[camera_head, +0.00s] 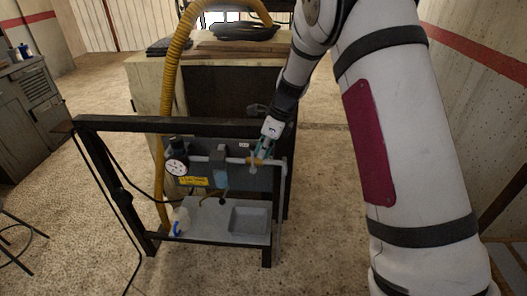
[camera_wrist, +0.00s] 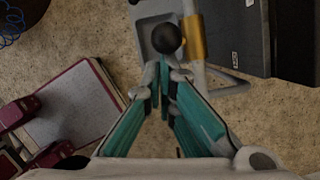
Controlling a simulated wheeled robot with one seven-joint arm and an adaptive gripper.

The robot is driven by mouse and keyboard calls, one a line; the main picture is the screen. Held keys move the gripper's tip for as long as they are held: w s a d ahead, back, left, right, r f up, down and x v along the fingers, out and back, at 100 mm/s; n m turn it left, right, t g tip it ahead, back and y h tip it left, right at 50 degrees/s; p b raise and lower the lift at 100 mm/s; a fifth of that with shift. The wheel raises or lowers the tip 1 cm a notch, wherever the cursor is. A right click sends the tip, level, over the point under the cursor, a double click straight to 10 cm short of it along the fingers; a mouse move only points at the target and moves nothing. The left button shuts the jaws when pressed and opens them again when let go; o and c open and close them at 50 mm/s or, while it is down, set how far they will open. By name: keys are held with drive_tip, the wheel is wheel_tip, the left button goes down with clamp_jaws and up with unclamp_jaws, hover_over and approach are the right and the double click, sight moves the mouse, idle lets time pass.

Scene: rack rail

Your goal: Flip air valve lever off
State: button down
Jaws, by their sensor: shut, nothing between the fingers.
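The air valve lever shows in the wrist view as a round black knob (camera_wrist: 167,38), with a brass valve body (camera_wrist: 195,40) to its right. My gripper (camera_wrist: 161,68) is shut and empty, its teal fingers together. Its tips lie just below the knob in the picture; I cannot tell whether they touch it. In the head view my gripper (camera_head: 262,154) is at the right end of the grey air pipe (camera_head: 239,160) on the black rack. There the lever is too small and too covered by my gripper to make out.
A pressure gauge (camera_head: 177,168), a blue-grey filter unit (camera_head: 221,155) and a yellow label (camera_head: 193,181) are on the panel left of my gripper. The black top rail (camera_head: 170,124) runs above. A grey tray (camera_head: 205,232) is below.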

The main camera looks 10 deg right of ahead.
drive_tip(key=shift+a+r, duration=0.1)
drive_tip(key=s+d+r, duration=0.3)
drive_tip(key=d+r, duration=0.2)
drive_tip(key=r, duration=0.4)
drive_tip(key=shift+d+r+b, duration=0.25)
drive_tip(key=shift+d+b, duration=0.15)
drive_tip(key=shift+s, duration=0.1)
